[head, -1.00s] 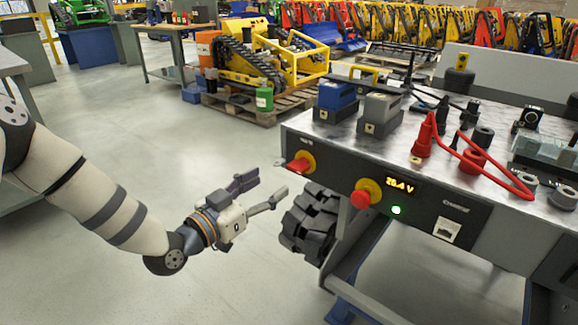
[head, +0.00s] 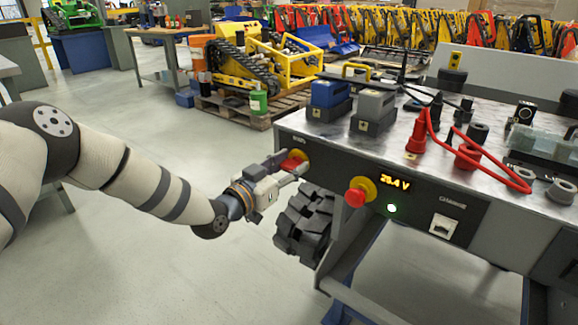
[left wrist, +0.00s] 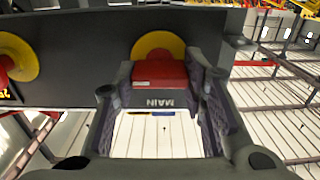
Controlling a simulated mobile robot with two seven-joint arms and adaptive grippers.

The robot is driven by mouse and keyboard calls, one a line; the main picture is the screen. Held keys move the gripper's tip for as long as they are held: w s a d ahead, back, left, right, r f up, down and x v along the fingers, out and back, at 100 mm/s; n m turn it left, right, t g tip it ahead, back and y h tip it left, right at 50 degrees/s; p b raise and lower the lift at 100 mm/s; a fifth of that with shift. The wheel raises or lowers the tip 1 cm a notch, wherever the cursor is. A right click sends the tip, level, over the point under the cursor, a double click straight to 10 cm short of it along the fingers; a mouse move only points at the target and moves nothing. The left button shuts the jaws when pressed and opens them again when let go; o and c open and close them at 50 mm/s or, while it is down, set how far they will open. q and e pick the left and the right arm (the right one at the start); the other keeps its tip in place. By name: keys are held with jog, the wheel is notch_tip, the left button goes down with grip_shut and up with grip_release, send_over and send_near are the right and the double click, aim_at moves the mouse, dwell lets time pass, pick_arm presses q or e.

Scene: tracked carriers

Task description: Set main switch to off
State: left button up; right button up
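The main switch is a red handle on a round yellow plate (head: 304,156) at the left end of the console's dark front panel. My left gripper (head: 291,161) is at this switch, with its fingers spread to either side of the handle. In the left wrist view the red handle (left wrist: 159,74) lies between the two fingertips, with the word MAIN upside down below it. The fingers are very close to its sides; I cannot make out clear contact. The handle looks level. My right gripper is not in view.
A red knob (head: 355,197) on a yellow disc, a lit voltage display (head: 394,184) and a green light (head: 392,209) sit to the right on the panel. Open floor lies left of the console.

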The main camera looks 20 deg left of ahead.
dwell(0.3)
pick_arm(q)
jog(key=n, duration=0.4)
jog(key=shift+a+f+b, duration=0.1)
jog(key=shift+b, duration=0.2)
jog(key=n+b, duration=0.1)
jog(key=n, duration=0.3)
jog(key=shift+a+n, duration=0.1)
jog(key=shift+n, duration=0.2)
jog(key=n+b, duration=0.1)
jog(key=n, duration=0.1)
jog(key=n+b, duration=0.1)
jog(key=n, duration=0.2)
jog(key=shift+w+f, duration=0.1)
jog(key=shift+f, duration=0.1)
jog(key=shift+n+b, duration=0.9)
jog(key=shift+n, duration=1.1)
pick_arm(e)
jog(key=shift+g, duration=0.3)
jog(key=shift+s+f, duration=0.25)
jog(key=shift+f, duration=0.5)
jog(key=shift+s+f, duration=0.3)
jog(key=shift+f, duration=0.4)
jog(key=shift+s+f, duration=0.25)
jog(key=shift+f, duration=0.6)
pick_arm(q)
jog(key=o, duration=1.2)
jog(key=shift+c, duration=0.2)
